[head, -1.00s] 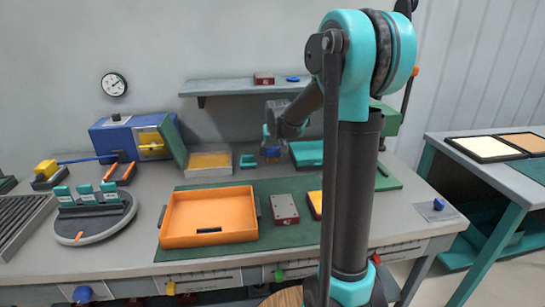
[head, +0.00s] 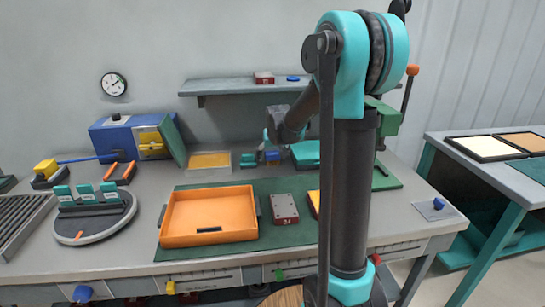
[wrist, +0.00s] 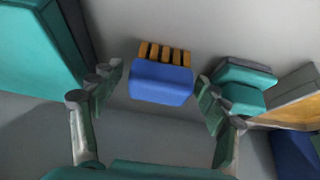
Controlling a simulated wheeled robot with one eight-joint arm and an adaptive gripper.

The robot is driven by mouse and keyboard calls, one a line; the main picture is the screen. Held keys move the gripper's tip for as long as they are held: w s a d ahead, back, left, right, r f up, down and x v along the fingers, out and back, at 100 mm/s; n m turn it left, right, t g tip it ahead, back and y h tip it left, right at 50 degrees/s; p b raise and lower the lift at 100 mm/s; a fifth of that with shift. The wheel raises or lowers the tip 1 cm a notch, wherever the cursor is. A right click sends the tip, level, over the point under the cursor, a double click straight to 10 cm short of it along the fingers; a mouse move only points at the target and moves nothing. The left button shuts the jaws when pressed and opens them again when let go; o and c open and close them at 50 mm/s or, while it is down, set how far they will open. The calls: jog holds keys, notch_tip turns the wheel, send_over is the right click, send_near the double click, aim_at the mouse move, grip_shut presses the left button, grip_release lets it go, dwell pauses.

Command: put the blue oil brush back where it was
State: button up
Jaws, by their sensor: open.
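The blue oil brush (wrist: 161,84) is in the middle of the wrist view, a blue block with a row of orange bristles along one edge. It shows small at the back of the bench in the head view (head: 272,156). My gripper (wrist: 160,78) is open, with one finger to each side of the brush and visible gaps between. In the head view my gripper (head: 270,141) is just above and beside the brush; its far finger is hard to make out. The brush seems to rest on the bench.
A small teal block (head: 249,160) stands close left of the brush, and a teal box (head: 306,153) close right. A grey-rimmed tray with a yellow inside (head: 209,160) lies further left. An orange tray (head: 209,188) sits in front. A shelf (head: 230,87) hangs above.

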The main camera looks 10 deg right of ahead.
jog(key=v, duration=1.2)
